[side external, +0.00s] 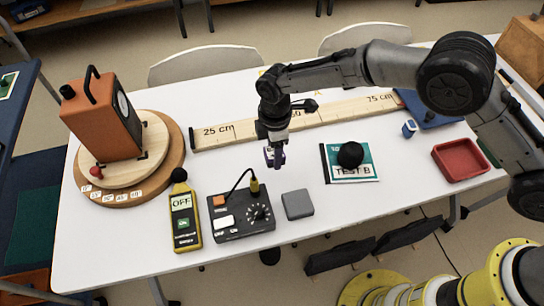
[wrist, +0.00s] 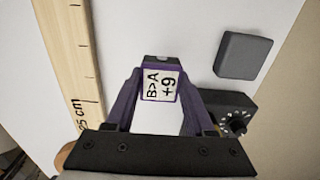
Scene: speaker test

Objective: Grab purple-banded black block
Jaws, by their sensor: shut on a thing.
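The purple-banded black block (wrist: 161,85) is between my fingertips in the wrist view. Its near face carries a white label reading "B>A +9", with a purple edge around it and a dark top. My gripper (wrist: 158,90) is shut on it, one finger on each side. In the side view my gripper (side external: 273,154) points down over the middle of the white table, and the block (side external: 275,158) shows small and purple at its tip. The fingers partly hide the block's sides. I cannot tell the exact gap to the table.
A wooden ruler (side external: 235,131) runs behind my gripper. A black dial box (side external: 240,222), yellow meter (side external: 186,218) and grey block (side external: 297,204) stand in front. An orange speaker (side external: 103,120) stands left; a "TEST B" booklet (side external: 349,174) and red tray (side external: 460,160) lie right.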

